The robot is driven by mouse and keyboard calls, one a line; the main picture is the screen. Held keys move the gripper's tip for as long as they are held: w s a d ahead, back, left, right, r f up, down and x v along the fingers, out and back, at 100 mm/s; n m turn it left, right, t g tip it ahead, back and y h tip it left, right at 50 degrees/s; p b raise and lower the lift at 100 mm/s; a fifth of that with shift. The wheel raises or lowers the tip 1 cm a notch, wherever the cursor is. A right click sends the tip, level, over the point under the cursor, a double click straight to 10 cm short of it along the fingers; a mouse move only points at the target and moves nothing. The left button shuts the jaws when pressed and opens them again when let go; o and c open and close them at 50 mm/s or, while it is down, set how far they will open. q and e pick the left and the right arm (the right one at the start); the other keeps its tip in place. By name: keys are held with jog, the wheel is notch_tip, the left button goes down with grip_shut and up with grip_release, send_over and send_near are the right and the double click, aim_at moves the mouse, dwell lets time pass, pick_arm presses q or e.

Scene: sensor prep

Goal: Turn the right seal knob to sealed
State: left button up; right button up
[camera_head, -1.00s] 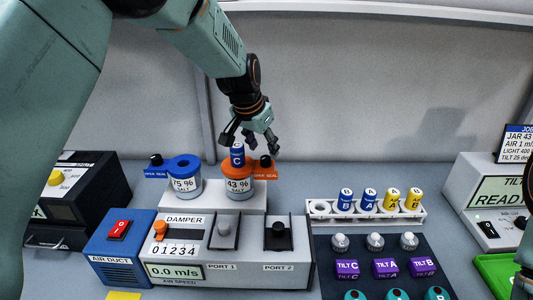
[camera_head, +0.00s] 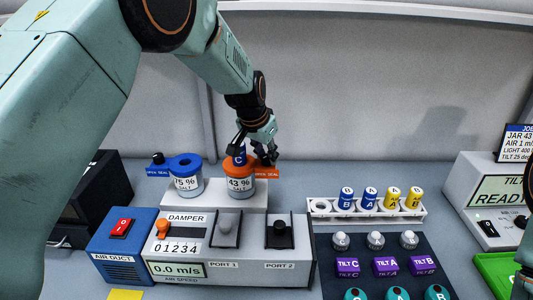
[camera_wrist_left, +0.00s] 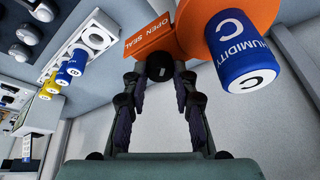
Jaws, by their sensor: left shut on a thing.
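The right jar (camera_head: 240,186), labelled 43 % SALT, has an orange top with a side plate (camera_head: 268,173). That plate (camera_wrist_left: 147,42) reads OPEN and SEAL in the left wrist view. A black seal knob (camera_wrist_left: 160,67) stands on the plate. In the head view the fingers mostly hide the knob. A blue humidity sensor C (camera_wrist_left: 242,58) stands in the jar's top beside the fingers. My right gripper (camera_head: 524,278) is cut off at the right edge.
The left jar (camera_head: 187,183), 75 % SALT, has a blue top and its own black knob (camera_head: 157,158). Both jars stand on a white step behind the damper box (camera_head: 186,232). A white rack (camera_head: 400,212) with blue and yellow sensors is to the right. Space above the rack is clear.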

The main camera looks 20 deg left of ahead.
pick_arm(q)
jog(key=shift+d, duration=0.1)
jog(key=shift+c, duration=0.7)
grip_shut()
